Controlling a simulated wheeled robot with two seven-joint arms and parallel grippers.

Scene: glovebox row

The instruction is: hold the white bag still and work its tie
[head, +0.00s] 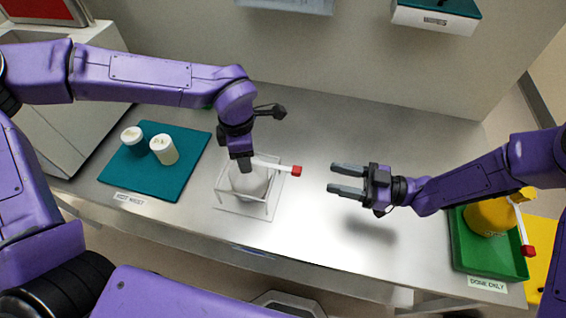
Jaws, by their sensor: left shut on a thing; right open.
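The white bag (248,183) sits in a clear square holder (228,205) near the middle of the bench. Its tie is a pale strip with a red end (297,171) that sticks out to the right from the top of the bag. My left gripper (243,168) points down at the top of the bag and is shut on it; the wrist hides part of the grip. My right gripper (347,180) is open and empty, to the right of the red end and apart from it, with its fingers pointing left.
A teal mat (183,180) at left holds two white-lidded containers (163,150). A green tray (470,258), labelled "DONE ONLY", at right holds a yellow bag (490,215) with a red-ended tie (528,250). The bench between the holder and the green tray is clear.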

